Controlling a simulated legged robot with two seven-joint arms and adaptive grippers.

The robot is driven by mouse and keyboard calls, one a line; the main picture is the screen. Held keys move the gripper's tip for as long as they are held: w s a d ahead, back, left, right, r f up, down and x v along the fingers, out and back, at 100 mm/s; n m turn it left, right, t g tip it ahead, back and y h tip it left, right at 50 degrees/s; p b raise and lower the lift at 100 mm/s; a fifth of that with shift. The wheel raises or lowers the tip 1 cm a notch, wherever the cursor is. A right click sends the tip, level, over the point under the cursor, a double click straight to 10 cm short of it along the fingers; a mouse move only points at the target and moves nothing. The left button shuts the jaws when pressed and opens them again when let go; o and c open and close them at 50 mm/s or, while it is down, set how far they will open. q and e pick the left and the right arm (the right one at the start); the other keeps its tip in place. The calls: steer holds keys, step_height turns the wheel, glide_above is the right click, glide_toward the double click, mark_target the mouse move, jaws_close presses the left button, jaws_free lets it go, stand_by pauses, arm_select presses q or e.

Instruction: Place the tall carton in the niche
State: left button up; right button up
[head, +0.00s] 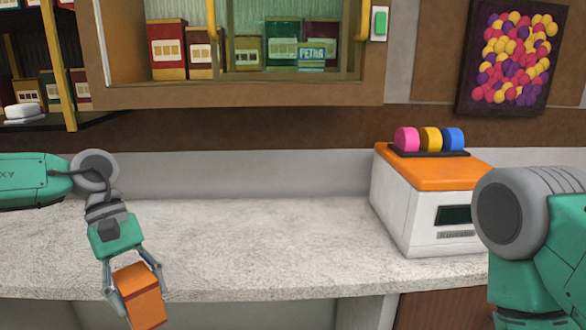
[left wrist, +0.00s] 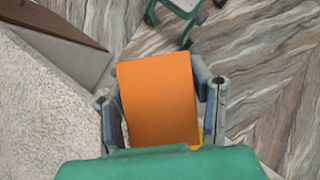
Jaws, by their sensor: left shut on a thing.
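An orange box-shaped carton (head: 141,296) is held by my left gripper (head: 137,283) at the lower left of the head view, in front of the counter's front edge. In the left wrist view the carton (left wrist: 158,98) fills the space between the two fingers of my left gripper (left wrist: 162,108), which press on its sides. The niche may be the open cabinet (head: 245,92) above the counter, holding several cartons, but I cannot tell. My right arm shows at the right edge; its gripper is out of view.
The pale stone counter (head: 250,240) is clear in the middle. A white and orange machine (head: 425,205) with coloured rolls on top stands at the right. A shelf (head: 40,122) with boxes is at the upper left. The left wrist view shows a marbled floor (left wrist: 270,70) below.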

arm_select(q)
steer(key=s+d+f+m+g+y+b, duration=0.1)
steer(key=s+f+m+y, duration=0.4)
steer(key=f, duration=0.9)
steer(key=s+d+m+g, duration=0.1)
steer(key=s+m, duration=0.1)
steer(key=m, duration=0.2)
steer(key=shift+s+m, duration=0.2)
steer(key=shift+m, duration=0.2)
steer(key=shift+r, duration=0.1)
